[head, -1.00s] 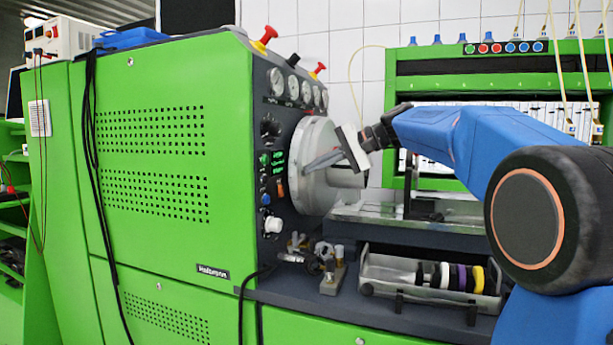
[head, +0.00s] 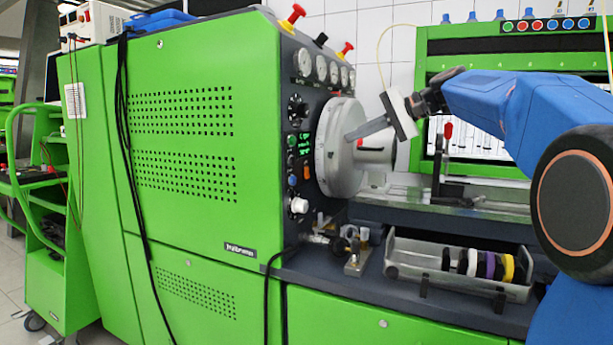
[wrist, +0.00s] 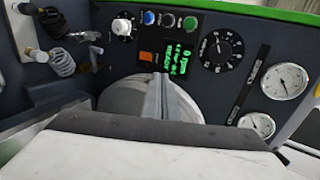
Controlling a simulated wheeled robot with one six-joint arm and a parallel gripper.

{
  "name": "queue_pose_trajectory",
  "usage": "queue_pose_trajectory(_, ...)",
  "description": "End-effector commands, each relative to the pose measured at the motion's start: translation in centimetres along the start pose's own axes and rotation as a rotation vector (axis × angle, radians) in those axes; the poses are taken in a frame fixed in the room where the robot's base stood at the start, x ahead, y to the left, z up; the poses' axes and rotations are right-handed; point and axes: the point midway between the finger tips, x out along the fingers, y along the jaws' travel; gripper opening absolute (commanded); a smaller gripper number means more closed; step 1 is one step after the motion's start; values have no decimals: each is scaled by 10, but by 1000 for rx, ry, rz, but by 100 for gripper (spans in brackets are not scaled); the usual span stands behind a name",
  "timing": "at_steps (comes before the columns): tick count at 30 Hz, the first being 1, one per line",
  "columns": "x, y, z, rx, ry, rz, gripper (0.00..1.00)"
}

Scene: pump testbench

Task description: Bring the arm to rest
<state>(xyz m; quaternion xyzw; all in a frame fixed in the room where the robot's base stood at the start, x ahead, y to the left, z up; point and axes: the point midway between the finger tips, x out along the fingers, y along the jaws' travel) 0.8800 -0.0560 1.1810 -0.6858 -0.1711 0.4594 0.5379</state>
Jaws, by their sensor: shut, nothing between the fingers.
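My blue arm (head: 500,100) reaches in from the right in the head view. My gripper (head: 350,136) points left, in front of the round metal chuck (head: 342,165) of the green testbench (head: 180,120). Its fingers are together with nothing between them. In the wrist view my gripper (wrist: 158,80) shows as two fingers side by side, over the grey disc (wrist: 130,98). I cannot tell whether the fingers touch the disc.
Gauges (head: 322,68) and a control panel (head: 298,150) stand close left of my gripper. A tray (head: 460,272) with several coloured rings lies below my arm. A red-topped upright part (head: 447,135) stands behind the ledge. A green cart (head: 45,220) is at far left.

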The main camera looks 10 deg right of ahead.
Motion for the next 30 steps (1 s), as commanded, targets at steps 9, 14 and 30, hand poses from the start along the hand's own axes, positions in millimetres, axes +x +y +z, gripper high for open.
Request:
queue_pose_trajectory(9,14,67,70,-70,33,174,0)
queue_pose_trajectory(14,18,127,119,-143,50,309,0)
queue_pose_trajectory(30,-4,356,260,-502,52,733,0)
